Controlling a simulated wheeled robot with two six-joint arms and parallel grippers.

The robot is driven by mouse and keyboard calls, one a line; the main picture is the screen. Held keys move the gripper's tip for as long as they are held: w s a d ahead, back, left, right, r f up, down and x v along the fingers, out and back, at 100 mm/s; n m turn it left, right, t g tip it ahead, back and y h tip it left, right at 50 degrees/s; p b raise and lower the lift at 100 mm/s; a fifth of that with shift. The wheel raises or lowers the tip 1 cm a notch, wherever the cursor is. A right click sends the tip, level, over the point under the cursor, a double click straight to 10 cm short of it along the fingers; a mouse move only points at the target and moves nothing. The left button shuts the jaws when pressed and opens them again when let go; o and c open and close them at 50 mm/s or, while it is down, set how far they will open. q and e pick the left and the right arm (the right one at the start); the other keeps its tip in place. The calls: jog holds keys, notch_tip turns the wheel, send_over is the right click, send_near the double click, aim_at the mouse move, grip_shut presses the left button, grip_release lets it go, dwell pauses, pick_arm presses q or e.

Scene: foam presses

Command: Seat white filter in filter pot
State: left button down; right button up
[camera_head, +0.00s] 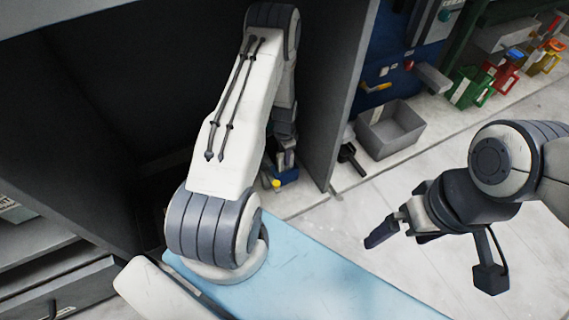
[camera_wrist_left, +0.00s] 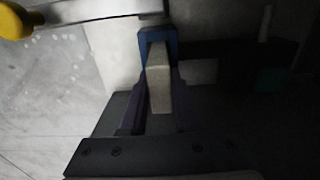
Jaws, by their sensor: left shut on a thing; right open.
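My left gripper (camera_head: 286,172) reaches down inside the dark grey bay at the top middle, partly hidden by its own arm. In the left wrist view its fingers are shut on a pale, narrow block (camera_wrist_left: 160,82). A blue piece surrounds the block's far end. I cannot tell whether this block is part of the white filter. My right gripper (camera_head: 382,234) is open and empty above the pale floor, at the right. I cannot make out the filter pot for certain in either view.
A yellow knob (camera_head: 277,183) is close to my left gripper; a yellow knob on a metal bar (camera_wrist_left: 14,22) shows in the wrist view. A grey bin (camera_head: 390,130) stands beside the bay wall (camera_head: 337,90). Green (camera_head: 470,88), red (camera_head: 508,72) and yellow (camera_head: 545,58) jugs stand upper right.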

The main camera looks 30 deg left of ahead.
pick_arm(q)
jog(key=shift+f+b, duration=0.3)
jog(key=shift+f, duration=1)
pick_arm(e)
jog(key=shift+f, duration=0.75)
pick_arm(q)
jog(key=shift+f, duration=0.2)
jog(key=c, duration=0.6)
grip_release()
jog(key=shift+c, duration=0.2)
pick_arm(e)
jog(key=shift+f, duration=0.1)
pick_arm(q)
notch_tip(320, 180, up, 8)
jog(key=p, duration=0.4)
pick_arm(e)
notch_tip(320, 180, up, 4)
jog(key=shift+r, duration=0.2)
